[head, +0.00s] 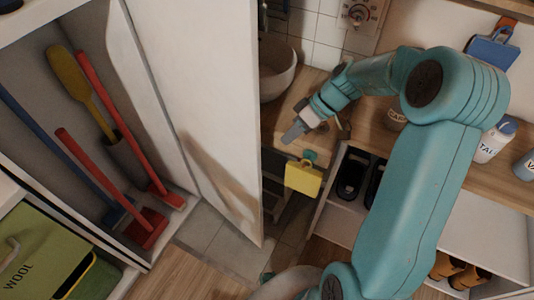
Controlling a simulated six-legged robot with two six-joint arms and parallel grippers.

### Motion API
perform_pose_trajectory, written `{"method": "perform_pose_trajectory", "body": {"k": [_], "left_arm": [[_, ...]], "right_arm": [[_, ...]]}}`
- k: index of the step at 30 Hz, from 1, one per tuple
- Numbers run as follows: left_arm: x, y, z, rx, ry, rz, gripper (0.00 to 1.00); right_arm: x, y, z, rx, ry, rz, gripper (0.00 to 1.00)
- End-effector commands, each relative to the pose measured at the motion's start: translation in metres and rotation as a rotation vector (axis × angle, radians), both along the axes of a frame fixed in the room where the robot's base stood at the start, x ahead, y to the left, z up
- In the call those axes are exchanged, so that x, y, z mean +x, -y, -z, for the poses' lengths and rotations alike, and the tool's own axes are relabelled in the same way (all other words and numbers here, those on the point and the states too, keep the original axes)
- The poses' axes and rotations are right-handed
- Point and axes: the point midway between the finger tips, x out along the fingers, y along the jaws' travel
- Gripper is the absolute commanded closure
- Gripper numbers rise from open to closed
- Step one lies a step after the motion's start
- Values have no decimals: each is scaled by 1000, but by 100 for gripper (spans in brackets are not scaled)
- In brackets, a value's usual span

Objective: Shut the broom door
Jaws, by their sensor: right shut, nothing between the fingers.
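The broom door (200,110) is a tall white panel standing open in the middle left of the head view. Behind it to the left is the open broom cupboard (75,110), with red, blue and yellow long-handled tools inside. My right arm comes in from the lower right and reaches up over the counter. My right gripper (293,134) is shut and empty, to the right of the door's free edge and apart from it. My left gripper does not show.
A yellow tag-like item (303,179) hangs below my right gripper. A round bowl (277,70) stands on the wooden counter (290,110) behind the door. A green box marked WOOL (40,255) is at the lower left. Open shelves with shoes (352,172) are at the right.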

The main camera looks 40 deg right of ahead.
Motion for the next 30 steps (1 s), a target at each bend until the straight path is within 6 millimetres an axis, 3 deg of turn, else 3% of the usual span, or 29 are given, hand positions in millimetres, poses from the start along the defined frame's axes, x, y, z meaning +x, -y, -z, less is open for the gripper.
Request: {"method": "perform_pose_trajectory", "body": {"k": [7,15,30], "left_arm": [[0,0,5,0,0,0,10],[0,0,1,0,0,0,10],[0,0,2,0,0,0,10]], "right_arm": [[16,-29,45,3,-3,-3,100],[14,-62,43,1,0,-2,100],[15,-67,43,0,-1,1,100]]}}
